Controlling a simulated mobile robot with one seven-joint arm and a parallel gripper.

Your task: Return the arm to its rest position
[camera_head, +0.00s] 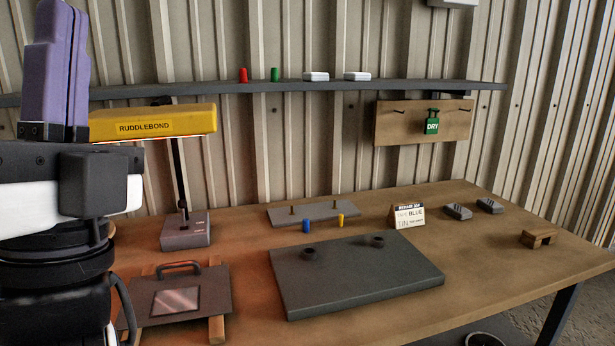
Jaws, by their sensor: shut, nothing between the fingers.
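My gripper (62,70) shows at the left edge of the head view, with its purple fingers pointing up and pressed together. It is shut and empty. My arm stands upright below it, in front of the left end of the bench. The gripper is high, near the level of the wall shelf, and touches nothing that I can see. Part of the yellow RUDDLEBOND lamp (160,122) is hidden behind my arm.
The wooden bench (500,262) holds a dark grey plate with two bosses (360,275), a handled panel (185,300), a thinner plate (345,213), blue (306,226) and yellow (340,220) pegs and a sign (407,216). A shelf (430,85) and a pegboard with a green DRY tag (432,122) are behind.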

